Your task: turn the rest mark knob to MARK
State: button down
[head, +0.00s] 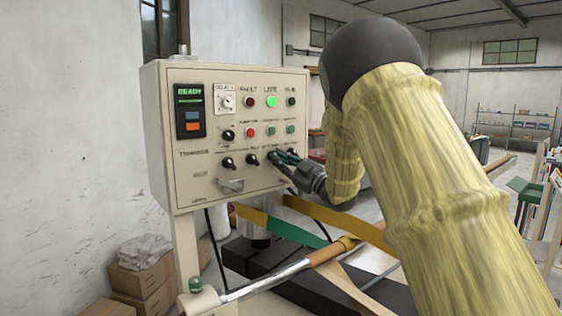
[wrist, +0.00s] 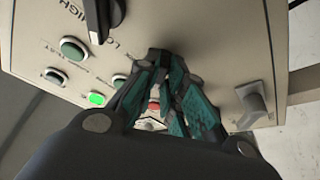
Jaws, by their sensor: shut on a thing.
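A cream control panel (head: 215,130) stands at left centre in the head view. My gripper (head: 285,158) is at the right end of its lower knob row, with its fingers closed in on a knob there. The fingers mostly hide that knob, so its pointer and label cannot be read. In the wrist view the teal-padded fingers of my gripper (wrist: 168,95) come together against the panel face (wrist: 205,45), and the held knob is covered. Two black knobs, a left one (head: 228,162) and a middle one (head: 252,160), sit left of the gripper.
A grey handle (head: 230,185) sticks out below the knobs. A lit green lamp (head: 271,102) and a READY display (head: 190,110) are higher up. A metal bar (head: 270,283) and coloured bands (head: 285,228) cross below. Boxes (head: 142,280) stand at lower left.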

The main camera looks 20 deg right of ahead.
jog(key=shift+m, duration=0.4)
jog(key=shift+s+a+m+t+h+b, duration=0.15)
jog(key=shift+m+t+h+b, duration=0.8)
jog(key=shift+m, duration=2.2)
jog(key=shift+w+a+m+t+h+b, duration=0.15)
jog(key=shift+m+h+b, duration=0.9)
jog(key=shift+m+h, duration=1.6)
jog(key=shift+s+a+m+t+h+b, duration=0.15)
jog(key=shift+m+t+h+b, duration=0.65)
jog(key=shift+m, duration=2.9)
jog(key=shift+r+m+g+h, duration=0.1)
jog(key=shift+m+g+h, duration=0.2)
jog(key=shift+h, duration=0.1)
jog(key=c, duration=1.5)
grip_release()
